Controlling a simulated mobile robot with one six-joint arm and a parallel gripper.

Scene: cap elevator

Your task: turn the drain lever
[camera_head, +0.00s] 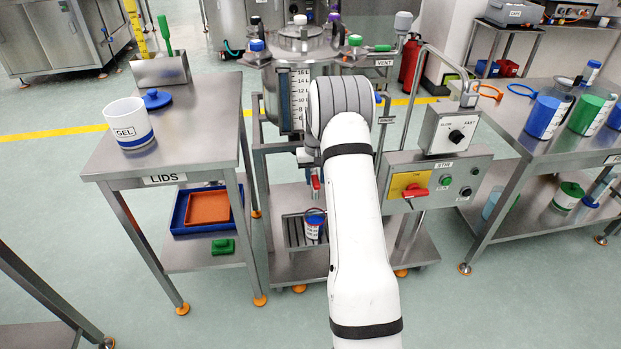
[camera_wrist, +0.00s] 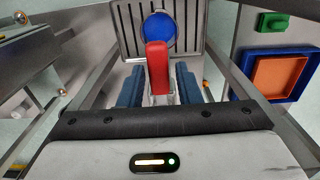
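The drain lever, with a red handle (camera_head: 315,183), hangs at the lower front of the steel tank (camera_head: 270,95) in the head view. In the wrist view the red handle (camera_wrist: 157,66) points away from me between the two blue fingers of my gripper (camera_wrist: 158,85). The fingers are apart, with a gap on each side of the lever, so my gripper is open around it. In the head view my arm hides most of the gripper. A jar with a blue lid (camera_wrist: 158,31) stands on the slatted tray beyond the lever; the jar (camera_head: 313,229) also shows in the head view.
The slatted tray (camera_head: 293,233) lies on the tank stand's lower shelf. The LIDS table (camera_head: 205,130) stands on the left, with blue and orange trays (camera_head: 207,207) below. A control box with a red knob on yellow (camera_head: 410,186) is right of my arm.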

